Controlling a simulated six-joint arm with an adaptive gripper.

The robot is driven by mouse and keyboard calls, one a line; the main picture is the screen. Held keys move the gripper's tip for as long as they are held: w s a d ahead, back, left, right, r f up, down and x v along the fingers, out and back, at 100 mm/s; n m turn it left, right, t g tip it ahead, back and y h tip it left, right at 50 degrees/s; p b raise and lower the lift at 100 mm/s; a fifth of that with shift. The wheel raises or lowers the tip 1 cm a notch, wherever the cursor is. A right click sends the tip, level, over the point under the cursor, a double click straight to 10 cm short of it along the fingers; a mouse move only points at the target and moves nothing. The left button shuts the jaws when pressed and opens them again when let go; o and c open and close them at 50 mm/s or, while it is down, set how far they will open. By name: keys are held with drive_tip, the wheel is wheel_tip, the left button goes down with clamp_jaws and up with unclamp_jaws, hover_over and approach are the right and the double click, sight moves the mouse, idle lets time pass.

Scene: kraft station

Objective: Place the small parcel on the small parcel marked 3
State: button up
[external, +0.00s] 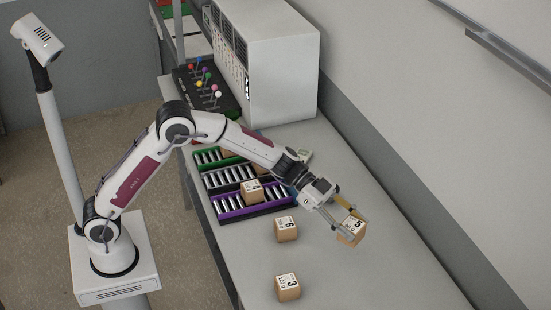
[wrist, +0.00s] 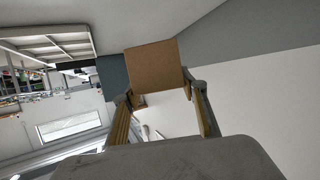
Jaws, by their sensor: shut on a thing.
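My gripper (external: 338,217) is shut on a small brown parcel marked 5 (external: 352,231) at the right of the external view. The held parcel also shows between the fingers in the wrist view (wrist: 154,66), with a plain brown face. In the external view it appears above the table, but its height is hard to tell. The small parcel marked 3 (external: 287,288) stands on the table near the bottom of the external view, to the lower left of the held parcel. Its top is bare.
A parcel marked 6 (external: 286,229) stands on the table between the gripper and a purple-edged roller rack (external: 228,216). Another parcel (external: 251,191) sits on the rollers. A white cabinet (external: 275,70) and a black board with coloured knobs (external: 208,92) are behind. The table's right front (external: 380,285) is clear.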

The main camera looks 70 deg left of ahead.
drive_tip(key=s+a+f+n+t+y, duration=0.1)
drive_tip(key=s+a+n+t+y, duration=0.3)
drive_tip(key=a, duration=0.6)
drive_tip(key=s+a+f+n+t+y, duration=0.2)
drive_tip(key=a+n+y, duration=0.4)
drive_tip(key=a, duration=0.5)
drive_tip(key=s+d+r, duration=0.3)
drive_tip(key=d, duration=0.7)
drive_tip(key=s+d+r, duration=0.3)
drive_tip(key=s+d, duration=0.1)
drive_tip(key=d, duration=0.5)
drive_tip(key=s+d+n+y, duration=0.1)
drive_tip(key=s+d, duration=0.3)
drive_tip(key=s, duration=0.3)
drive_tip(key=shift+d+f+n, duration=0.2)
drive_tip(key=shift+f+n, duration=0.05)
drive_tip(key=shift+n, duration=0.15)
drive_tip(key=shift+s+f, duration=0.1)
drive_tip(key=shift+f, duration=0.05)
drive_tip(key=shift+t, duration=0.3)
drive_tip(key=shift+f, duration=3)
